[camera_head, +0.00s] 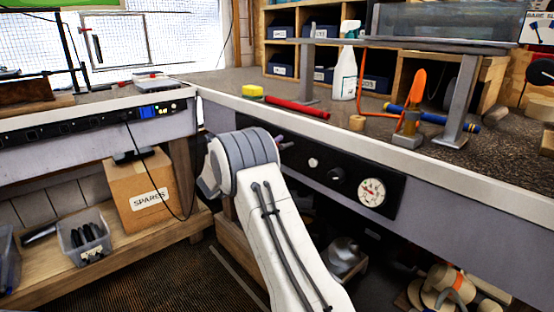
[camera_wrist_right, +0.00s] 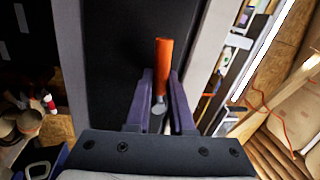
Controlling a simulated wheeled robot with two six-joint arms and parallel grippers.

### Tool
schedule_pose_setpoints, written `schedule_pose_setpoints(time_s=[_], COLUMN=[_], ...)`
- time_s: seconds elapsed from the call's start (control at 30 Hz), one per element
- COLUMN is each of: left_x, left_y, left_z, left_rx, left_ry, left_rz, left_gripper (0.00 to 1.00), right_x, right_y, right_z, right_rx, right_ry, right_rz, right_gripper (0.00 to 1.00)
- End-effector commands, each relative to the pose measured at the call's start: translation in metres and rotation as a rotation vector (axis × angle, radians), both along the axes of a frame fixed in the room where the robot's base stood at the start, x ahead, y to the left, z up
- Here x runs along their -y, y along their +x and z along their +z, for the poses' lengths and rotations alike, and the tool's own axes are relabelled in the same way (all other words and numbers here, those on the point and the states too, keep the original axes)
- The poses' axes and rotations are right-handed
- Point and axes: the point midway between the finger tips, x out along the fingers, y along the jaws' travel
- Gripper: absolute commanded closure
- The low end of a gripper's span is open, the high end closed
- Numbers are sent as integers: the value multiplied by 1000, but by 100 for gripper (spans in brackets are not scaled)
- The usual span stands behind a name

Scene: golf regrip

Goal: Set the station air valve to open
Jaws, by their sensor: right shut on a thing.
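The air valve's orange lever handle (camera_wrist_right: 165,65) shows in the right wrist view, with its grey stem end (camera_wrist_right: 158,108) below it. The lever lies roughly along the length of the black panel (camera_wrist_right: 110,50). My right gripper (camera_wrist_right: 161,75) is shut on the lever, one dark finger on each side. In the head view my white right arm reaches to the left end of the black panel (camera_head: 320,184) on the bench front. It hides the valve there, and only a bit of the right gripper (camera_head: 284,139) shows. My left gripper is not in view.
On the bench above are a red grip (camera_head: 299,108), a spray bottle (camera_head: 345,75) and a clamp stand (camera_head: 455,110). A cardboard box (camera_head: 145,185) stands on the lower shelf at left.

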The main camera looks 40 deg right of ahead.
Motion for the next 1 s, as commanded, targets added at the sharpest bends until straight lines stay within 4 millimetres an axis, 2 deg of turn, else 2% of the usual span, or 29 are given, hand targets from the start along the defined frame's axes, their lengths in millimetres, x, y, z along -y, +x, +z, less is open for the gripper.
schedule_pose_setpoints(time_s=[0.03, 0.3, 0.83, 0.87, 0.9, 0.93, 1.0], left_x=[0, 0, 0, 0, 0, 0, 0], left_y=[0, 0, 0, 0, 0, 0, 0], left_z=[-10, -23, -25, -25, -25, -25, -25], left_rx=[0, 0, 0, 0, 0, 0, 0], left_ry=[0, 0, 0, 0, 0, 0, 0], left_rz=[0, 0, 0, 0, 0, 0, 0], left_gripper=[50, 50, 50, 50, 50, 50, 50], right_x=[-1, -1, -1, -1, -1, -1, -1], right_y=[0, 0, 0, 0, 0, 0, 0], right_z=[-5, 1, 3, 3, 3, 3, 3], right_rx=[26, 118, 140, 140, 140, 140, 139], right_ry=[4, 11, 13, 13, 13, 13, 13], right_rz=[0, 0, 0, 0, -1, 0, -1], right_gripper=[100, 100, 100, 76, 60, 49, 49])
